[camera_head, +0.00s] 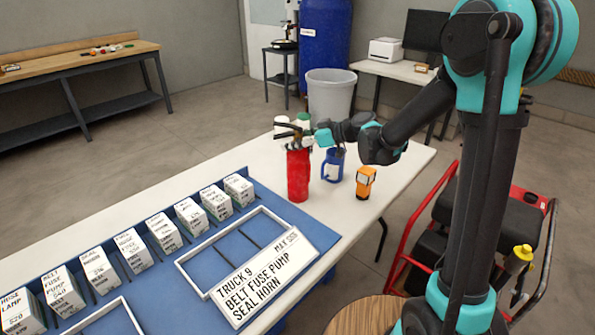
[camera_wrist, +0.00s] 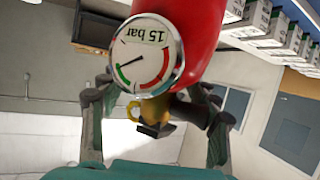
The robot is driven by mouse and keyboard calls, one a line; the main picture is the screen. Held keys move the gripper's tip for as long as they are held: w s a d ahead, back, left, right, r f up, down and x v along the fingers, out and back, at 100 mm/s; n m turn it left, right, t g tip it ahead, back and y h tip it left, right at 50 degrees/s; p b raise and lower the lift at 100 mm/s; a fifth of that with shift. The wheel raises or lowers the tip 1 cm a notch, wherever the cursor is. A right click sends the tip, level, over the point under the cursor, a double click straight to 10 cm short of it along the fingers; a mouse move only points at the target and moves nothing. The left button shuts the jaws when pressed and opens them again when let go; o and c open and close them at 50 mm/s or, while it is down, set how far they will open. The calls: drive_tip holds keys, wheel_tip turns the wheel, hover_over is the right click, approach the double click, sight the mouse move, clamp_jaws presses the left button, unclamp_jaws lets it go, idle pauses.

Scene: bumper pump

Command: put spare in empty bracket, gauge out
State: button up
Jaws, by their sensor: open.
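A red fire extinguisher (camera_head: 298,178) stands upright on the white table, beside a blue mug. Its dark handle and lever (camera_head: 288,131) are at the top. My gripper (camera_head: 312,138) is at the extinguisher's head, coming from the right. In the wrist view the red body (camera_wrist: 205,25) shows with a round gauge (camera_wrist: 146,55) marked 15 bar, its face toward that camera. The brass valve (camera_wrist: 150,112) lies between the two spread fingers of my gripper (camera_wrist: 155,115), which is open. I see no bracket in either view.
A blue mug (camera_head: 333,167) and an orange device (camera_head: 366,181) stand close to the extinguisher's right. A blue mat (camera_head: 205,262) holds a row of labelled cartons and a white divided tray (camera_head: 187,272). A red-framed cart (camera_head: 400,262) stands at right.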

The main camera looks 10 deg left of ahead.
drive_tip(key=shift+x, duration=1.2)
drive_tip(key=shift+c, duration=0.4)
drive_tip(key=shift+d, duration=0.1)
clamp_jaws()
drive_tip(key=shift+s, duration=0.1)
